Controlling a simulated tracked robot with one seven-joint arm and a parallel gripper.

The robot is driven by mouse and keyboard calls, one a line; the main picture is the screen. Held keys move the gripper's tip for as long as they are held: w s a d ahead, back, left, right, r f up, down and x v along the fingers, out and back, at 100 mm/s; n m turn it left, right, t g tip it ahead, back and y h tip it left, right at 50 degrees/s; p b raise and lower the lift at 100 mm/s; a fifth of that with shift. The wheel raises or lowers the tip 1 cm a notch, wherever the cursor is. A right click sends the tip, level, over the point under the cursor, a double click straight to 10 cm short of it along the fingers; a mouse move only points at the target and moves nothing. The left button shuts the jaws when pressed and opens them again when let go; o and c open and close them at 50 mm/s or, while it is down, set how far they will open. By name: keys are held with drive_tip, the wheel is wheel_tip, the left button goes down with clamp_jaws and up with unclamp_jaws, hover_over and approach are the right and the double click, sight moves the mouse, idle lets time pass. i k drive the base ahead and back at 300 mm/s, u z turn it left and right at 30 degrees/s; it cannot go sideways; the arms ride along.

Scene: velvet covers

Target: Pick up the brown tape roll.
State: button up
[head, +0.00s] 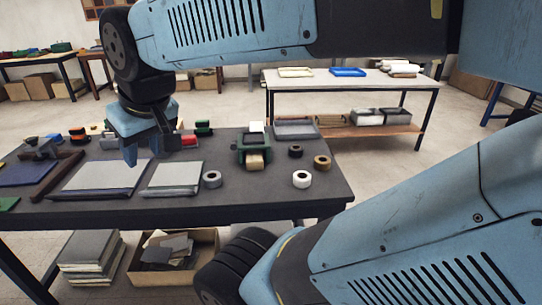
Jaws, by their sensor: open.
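The brown tape roll (322,162) lies flat near the right end of the dark worktable (290,205), with its hole facing up. A black tape roll (295,151) lies just left of it and a white tape roll (302,179) lies in front of it. A grey tape roll (212,179) lies further left. My gripper (149,155) points down over the left half of the table, open, with nothing seen between its fingers. It is well to the left of the brown roll. Its exact height above the table is hard to tell.
A green tape dispenser (254,146) with a tan roll stands left of the brown roll. A grey tray (296,130) lies behind. Flat boards (100,176) and small tools cover the left half. The table's right corner is clear.

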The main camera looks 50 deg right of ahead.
sight(322, 163)
drive_tip(key=z, duration=0.5)
drive_tip(key=i, duration=0.1)
drive_tip(key=u, duration=1.4)
drive_tip(key=k, duration=2.35)
drive_tip(key=z, duration=1.9)
drive_tip(key=i, duration=1)
